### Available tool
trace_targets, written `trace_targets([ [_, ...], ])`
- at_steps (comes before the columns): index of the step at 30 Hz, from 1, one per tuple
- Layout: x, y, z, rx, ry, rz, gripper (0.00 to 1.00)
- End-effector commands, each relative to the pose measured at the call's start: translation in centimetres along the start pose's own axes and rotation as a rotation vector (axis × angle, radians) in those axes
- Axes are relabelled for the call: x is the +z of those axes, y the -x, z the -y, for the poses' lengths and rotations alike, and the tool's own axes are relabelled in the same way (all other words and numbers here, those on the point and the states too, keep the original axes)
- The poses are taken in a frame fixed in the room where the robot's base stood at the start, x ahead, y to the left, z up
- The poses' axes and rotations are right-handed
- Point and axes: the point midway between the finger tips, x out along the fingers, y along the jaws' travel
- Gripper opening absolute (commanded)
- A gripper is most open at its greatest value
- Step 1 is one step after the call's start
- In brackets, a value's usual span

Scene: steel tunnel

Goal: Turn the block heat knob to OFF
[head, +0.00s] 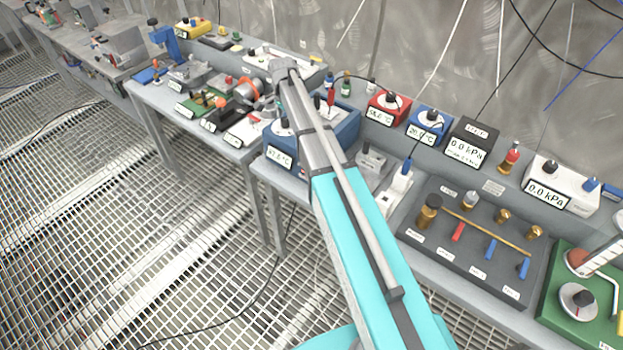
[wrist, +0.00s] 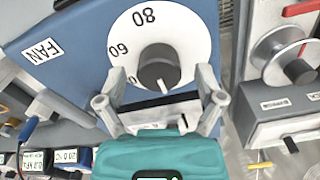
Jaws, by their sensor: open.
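The wrist view shows a blue box with a round white dial (wrist: 185,30) marked 60 and 80, and a dark grey knob (wrist: 158,66) at its centre. The knob's light pointer line points towards the bottom of the picture. My gripper (wrist: 159,101) is open and empty, its fingertips apart on either side, just below the knob in the picture. I see no contact with the knob. No OFF mark is readable, and the dial's lower part is partly hidden. In the head view the blue box (head: 349,133) stands on the bench, partly behind my arm, with a 67.6 °C display.
A FAN label (wrist: 42,50) is on the blue box. A grey device with a red-marked round knob (wrist: 287,57) stands close on the right. In the head view, a red unit (head: 377,113), a blue unit (head: 440,119) and a black pressure display (head: 480,137) line the bench. Cables hang behind.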

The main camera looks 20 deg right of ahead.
Motion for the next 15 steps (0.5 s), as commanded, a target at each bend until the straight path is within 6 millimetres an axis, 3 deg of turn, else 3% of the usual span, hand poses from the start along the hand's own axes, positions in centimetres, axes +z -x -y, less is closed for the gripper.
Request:
trace_targets([
  [1, 0.0, 1.1, 0.0, 0.000, 0.001, 0.000, 0.87],
  [15, 0.0, 5.0, 0.0, 0.000, 0.004, 0.000, 0.87],
])
